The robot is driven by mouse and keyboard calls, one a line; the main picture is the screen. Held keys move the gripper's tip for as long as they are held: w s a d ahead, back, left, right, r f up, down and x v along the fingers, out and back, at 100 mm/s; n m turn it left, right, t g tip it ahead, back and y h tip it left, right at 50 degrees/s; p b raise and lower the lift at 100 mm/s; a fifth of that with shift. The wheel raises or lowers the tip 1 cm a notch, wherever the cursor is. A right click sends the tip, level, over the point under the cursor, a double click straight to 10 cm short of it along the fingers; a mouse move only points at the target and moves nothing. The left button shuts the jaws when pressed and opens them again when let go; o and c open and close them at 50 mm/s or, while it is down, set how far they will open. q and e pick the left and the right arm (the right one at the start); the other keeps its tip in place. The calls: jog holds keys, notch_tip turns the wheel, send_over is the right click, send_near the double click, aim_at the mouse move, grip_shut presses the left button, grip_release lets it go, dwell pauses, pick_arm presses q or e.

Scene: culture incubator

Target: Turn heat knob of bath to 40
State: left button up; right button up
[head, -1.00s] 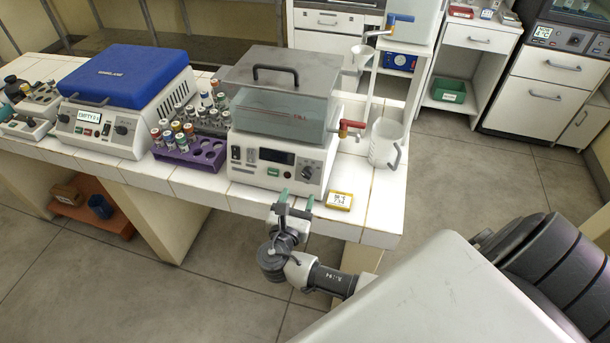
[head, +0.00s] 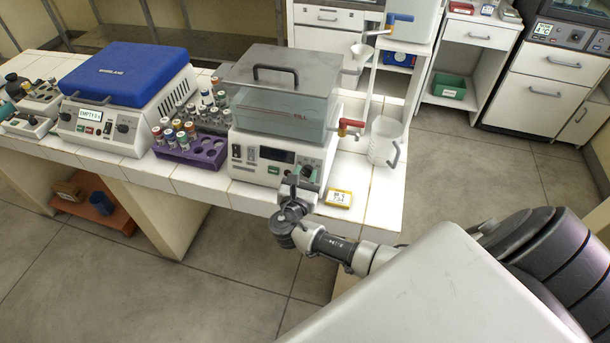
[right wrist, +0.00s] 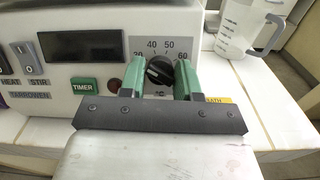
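The water bath (head: 268,158) stands on the white tiled bench in the head view, with a dark lid and a clear tank. Its black heat knob (right wrist: 159,71) shows in the right wrist view, with 40, 50 and 60 marked around it and another mark partly hidden at the left. My right gripper (right wrist: 159,80) has its two green fingers on either side of the knob, with small gaps visible. In the head view my right gripper (head: 298,183) is at the bath's front panel and covers part of it. My left gripper is not in view.
A yellow-edged label block (head: 338,198) lies beside the bath. A beaker (head: 384,142) and a red-handled tap (head: 350,125) are at its right. A purple tube rack (head: 205,158) and a blue-lidded device (head: 128,75) stand at the left. The green TIMER button (right wrist: 85,87) is left of the knob.

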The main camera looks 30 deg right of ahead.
jog(key=shift+c, duration=1.4)
jog(key=shift+a+f+m+g+h+b, duration=0.15)
jog(key=shift+m+g+h+b, duration=0.4)
jog(key=shift+m+b, duration=0.75)
jog(key=m+g, duration=0.1)
jog(key=m, duration=0.1)
jog(key=m+g+b, duration=0.1)
jog(key=m, duration=0.1)
jog(key=shift+m+h, duration=0.25)
jog(key=shift+m, duration=0.05)
jog(key=shift+w+m+g+b, duration=0.1)
jog(key=shift+m+g+b, duration=0.45)
jog(key=shift+m, duration=0.85)
jog(key=o, duration=0.9)
